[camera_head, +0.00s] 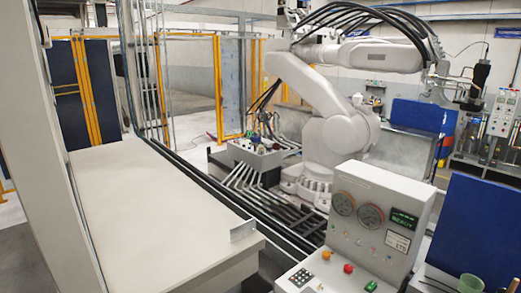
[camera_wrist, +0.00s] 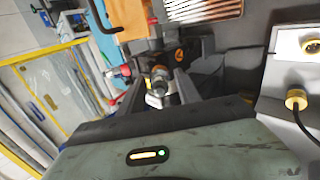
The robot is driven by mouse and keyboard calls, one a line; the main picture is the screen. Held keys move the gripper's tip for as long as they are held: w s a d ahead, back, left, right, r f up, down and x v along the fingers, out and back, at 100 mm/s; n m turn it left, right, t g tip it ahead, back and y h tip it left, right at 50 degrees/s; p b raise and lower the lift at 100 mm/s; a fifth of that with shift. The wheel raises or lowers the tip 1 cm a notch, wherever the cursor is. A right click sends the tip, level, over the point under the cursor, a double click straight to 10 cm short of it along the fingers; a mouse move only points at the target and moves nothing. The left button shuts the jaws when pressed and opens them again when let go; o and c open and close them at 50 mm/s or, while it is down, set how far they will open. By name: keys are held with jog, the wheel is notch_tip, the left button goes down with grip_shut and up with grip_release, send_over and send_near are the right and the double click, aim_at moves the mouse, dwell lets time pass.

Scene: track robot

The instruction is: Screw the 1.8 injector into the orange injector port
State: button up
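My gripper (camera_wrist: 158,82) shows in the wrist view, its two dark fingers reaching up from the grey-green wrist housing. A small cylindrical metal piece with a brass-coloured ring (camera_wrist: 159,76) is between the fingertips; it may be the injector, but no marking is readable. I cannot tell whether the fingers touch it. Just beyond it is a dark block with an orange ring (camera_wrist: 182,55), possibly the orange injector port. The joint between piece and block is hidden or blurred. My gripper and these parts cannot be made out in the head view.
In the wrist view, an orange panel (camera_wrist: 127,18) and a black bent rod (camera_wrist: 98,14) are close above. A brass connector with cable (camera_wrist: 296,100) is at right. In the head view, a control box (camera_head: 375,225) and a white industrial arm (camera_head: 340,110) stand beside the bench.

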grip_shut()
jog(key=m, duration=0.4)
jog(key=shift+m, duration=0.3)
jog(key=m, duration=0.7)
